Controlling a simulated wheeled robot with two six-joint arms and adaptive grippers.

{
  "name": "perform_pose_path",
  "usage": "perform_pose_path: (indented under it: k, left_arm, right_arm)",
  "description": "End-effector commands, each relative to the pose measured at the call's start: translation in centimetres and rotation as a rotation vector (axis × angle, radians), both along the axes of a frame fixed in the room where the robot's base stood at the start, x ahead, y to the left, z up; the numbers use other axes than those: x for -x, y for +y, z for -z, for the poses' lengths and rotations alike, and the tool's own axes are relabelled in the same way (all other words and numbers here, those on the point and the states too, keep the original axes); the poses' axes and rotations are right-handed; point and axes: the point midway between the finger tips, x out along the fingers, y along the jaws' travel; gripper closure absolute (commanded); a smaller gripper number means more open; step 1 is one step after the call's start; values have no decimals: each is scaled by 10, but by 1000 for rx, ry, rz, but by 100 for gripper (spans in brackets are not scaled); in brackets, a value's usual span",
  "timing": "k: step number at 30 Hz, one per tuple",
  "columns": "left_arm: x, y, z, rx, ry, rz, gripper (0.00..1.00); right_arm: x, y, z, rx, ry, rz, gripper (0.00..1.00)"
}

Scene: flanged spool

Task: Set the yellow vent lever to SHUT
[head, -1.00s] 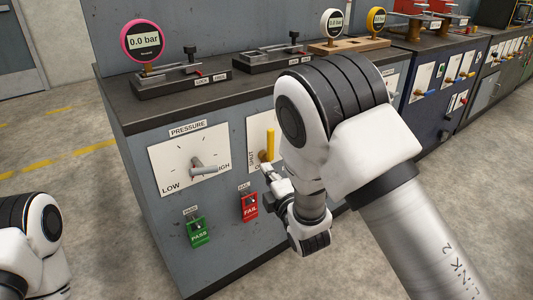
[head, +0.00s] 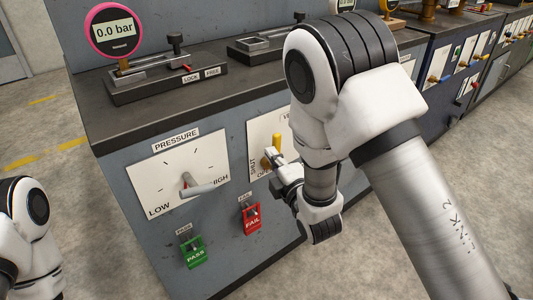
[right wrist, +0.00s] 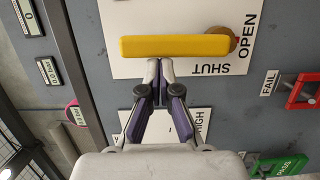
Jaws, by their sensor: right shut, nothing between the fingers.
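The yellow vent lever (head: 276,151) stands on a white plate (head: 256,133) on the grey cabinet's front, pointing up in the head view. In the right wrist view the lever (right wrist: 175,46) lies across the picture, its pivot end by the word OPEN, with SHUT printed beside it. My right gripper (right wrist: 161,66) is shut and empty. Its fingertips are at the lever's SHUT-side edge, at or very near contact; I cannot tell if they touch. My right arm hides part of the plate in the head view. My left gripper is out of view.
Left of the plate is the PRESSURE dial (head: 178,174) with a grey knob. A pink-rimmed gauge (head: 114,30) reading 0.0 bar stands on the bench top. The floor in front is clear.

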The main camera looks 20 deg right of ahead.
Motion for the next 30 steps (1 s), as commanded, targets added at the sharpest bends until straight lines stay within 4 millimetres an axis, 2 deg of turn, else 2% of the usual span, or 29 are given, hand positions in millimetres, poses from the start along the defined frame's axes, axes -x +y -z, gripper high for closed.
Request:
perform_pose_path:
  k: [17, 25, 30]
  left_arm:
    - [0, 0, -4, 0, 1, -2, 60]
    - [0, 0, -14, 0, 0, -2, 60]
    - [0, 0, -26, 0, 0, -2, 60]
  right_arm:
    - [0, -2, -2, -30, 11, -1, 100]
    - [-3, -10, -7, -128, 45, 0, 100]
    - [-7, -21, -10, -248, 88, 2, 100]
